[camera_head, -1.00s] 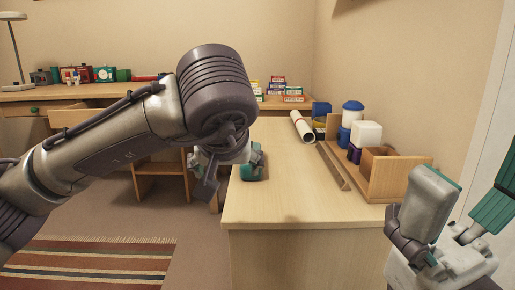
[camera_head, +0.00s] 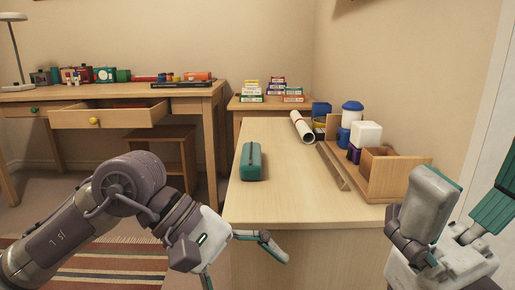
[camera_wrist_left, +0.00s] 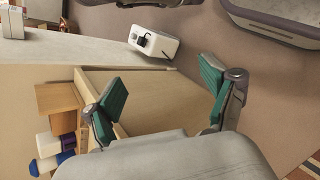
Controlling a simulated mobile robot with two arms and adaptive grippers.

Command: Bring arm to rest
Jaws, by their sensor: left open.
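My left arm (camera_head: 75,225) reaches in low from the left, its elbow down beside the front desk. My left gripper (camera_head: 238,262) is in front of the desk's near left corner, below the desk top, with its fingers spread. In the left wrist view the two teal-padded fingers (camera_wrist_left: 161,98) stand wide apart with nothing between them. My right gripper (camera_head: 462,215) is at the lower right, its fingers apart and nothing seen between them. A teal case-like object (camera_head: 252,162) lies on the desk, apart from both grippers.
The front desk (camera_head: 285,195) has clear room in its middle. A wooden organizer (camera_head: 405,180) with containers and a rolled paper (camera_head: 301,127) line its right side. A back desk (camera_head: 190,103) has an open drawer (camera_head: 108,116). A striped rug (camera_head: 110,262) lies on the floor.

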